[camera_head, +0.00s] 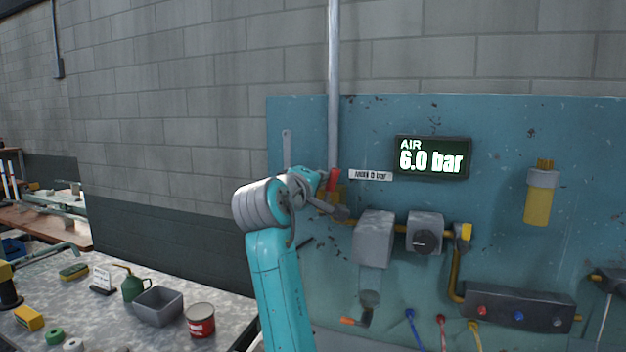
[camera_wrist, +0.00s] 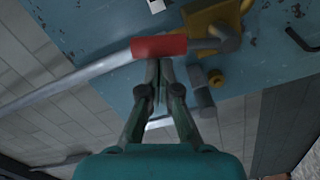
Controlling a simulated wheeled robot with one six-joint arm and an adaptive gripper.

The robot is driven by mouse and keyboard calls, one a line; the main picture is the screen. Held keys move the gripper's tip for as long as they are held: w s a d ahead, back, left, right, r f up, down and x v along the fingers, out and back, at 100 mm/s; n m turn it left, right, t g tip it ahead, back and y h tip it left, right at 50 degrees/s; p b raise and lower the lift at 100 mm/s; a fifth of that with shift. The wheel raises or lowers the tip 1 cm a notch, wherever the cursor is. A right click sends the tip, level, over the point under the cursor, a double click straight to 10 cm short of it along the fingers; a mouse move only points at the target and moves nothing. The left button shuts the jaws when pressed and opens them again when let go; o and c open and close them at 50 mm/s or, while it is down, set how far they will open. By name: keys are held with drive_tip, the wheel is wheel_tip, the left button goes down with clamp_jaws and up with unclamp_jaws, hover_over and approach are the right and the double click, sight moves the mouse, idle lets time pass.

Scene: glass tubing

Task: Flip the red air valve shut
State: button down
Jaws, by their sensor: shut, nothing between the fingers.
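The red air valve handle (camera_head: 334,180) is on the blue panel, below the end of the grey vertical pipe. In the head view it is upright and partly hidden by my arm. In the wrist view the red handle (camera_wrist: 159,46) lies across the tips of my gripper (camera_wrist: 158,66), with the brass valve body (camera_wrist: 213,27) beside it. My gripper (camera_head: 338,211) is shut and empty. Its fingertips are at or very near the handle; I cannot tell if they touch. The air display (camera_head: 432,157) reads 6.0 bar.
A white label (camera_head: 370,175) sits right of the handle. A grey filter unit (camera_head: 374,238), a regulator (camera_head: 424,232) and a manifold (camera_head: 518,308) stick out from the panel. A workbench (camera_head: 120,325) at lower left holds a grey bin (camera_head: 158,303) and a red can (camera_head: 200,320).

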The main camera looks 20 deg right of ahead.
drive_tip(key=m, duration=0.1)
drive_tip(key=s+d+m, duration=0.1)
drive_tip(key=d+m, duration=0.1)
drive_tip(key=shift+s+f+m, duration=0.2)
drive_tip(key=shift+s+m, duration=0.05)
drive_tip(key=shift+m, duration=0.05)
drive_tip(key=s+d+f+m+y, duration=0.1)
drive_tip(key=s+d+f+m, duration=0.1)
drive_tip(key=m, duration=0.6)
wheel_tip(320, 180, down, 2)
drive_tip(key=shift+s+d+f+m, duration=0.3)
drive_tip(key=shift+d+m, duration=0.1)
drive_tip(key=shift+d, duration=0.45)
drive_tip(key=shift+f, duration=0.1)
